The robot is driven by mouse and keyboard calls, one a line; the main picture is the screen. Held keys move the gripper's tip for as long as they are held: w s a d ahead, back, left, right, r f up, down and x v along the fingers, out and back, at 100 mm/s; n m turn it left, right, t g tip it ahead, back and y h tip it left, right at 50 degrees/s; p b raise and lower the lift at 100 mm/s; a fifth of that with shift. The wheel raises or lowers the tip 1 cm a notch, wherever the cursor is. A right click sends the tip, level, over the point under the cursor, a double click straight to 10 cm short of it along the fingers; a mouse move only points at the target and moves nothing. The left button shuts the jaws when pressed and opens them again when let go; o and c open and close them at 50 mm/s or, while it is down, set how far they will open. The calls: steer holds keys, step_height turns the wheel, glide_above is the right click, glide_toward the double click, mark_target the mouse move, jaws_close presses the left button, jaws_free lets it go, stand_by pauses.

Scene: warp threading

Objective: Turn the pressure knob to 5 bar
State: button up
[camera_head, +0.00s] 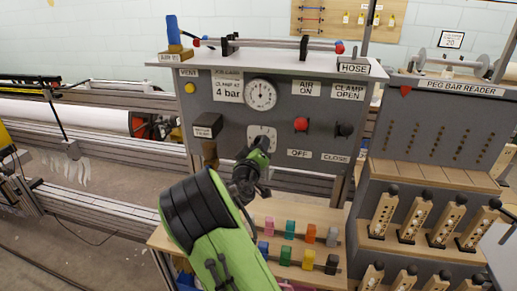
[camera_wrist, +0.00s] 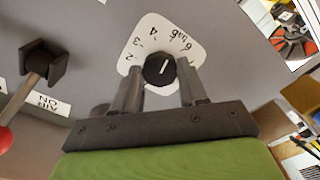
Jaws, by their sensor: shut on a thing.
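The black pressure knob (camera_wrist: 158,70) sits on a white dial plate (camera_wrist: 146,38) with numbers from 2 to 6. My gripper (camera_wrist: 160,88) has one finger on each side of the knob and is shut on it. In the head view my gripper (camera_head: 262,143) reaches the panel and covers most of the knob; part of the dial plate (camera_head: 255,131) shows. A round pressure gauge (camera_head: 261,95) is above it; its needle is too small to read.
A red knob (camera_head: 301,124) and a black knob (camera_head: 344,130) are to the right. Coloured blocks (camera_head: 290,228) stand on a shelf below.

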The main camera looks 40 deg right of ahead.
steer(key=shift+f, duration=0.15)
steer(key=o, duration=1.1)
steer(key=shift+c, duration=0.2)
steer(key=shift+s, duration=0.1)
steer(key=b+v, duration=0.1)
steer(key=v, duration=1.4)
steer(key=shift+s+a+b, duration=0.2)
steer(key=shift+a+b, duration=0.1)
steer(key=shift+d, duration=0.1)
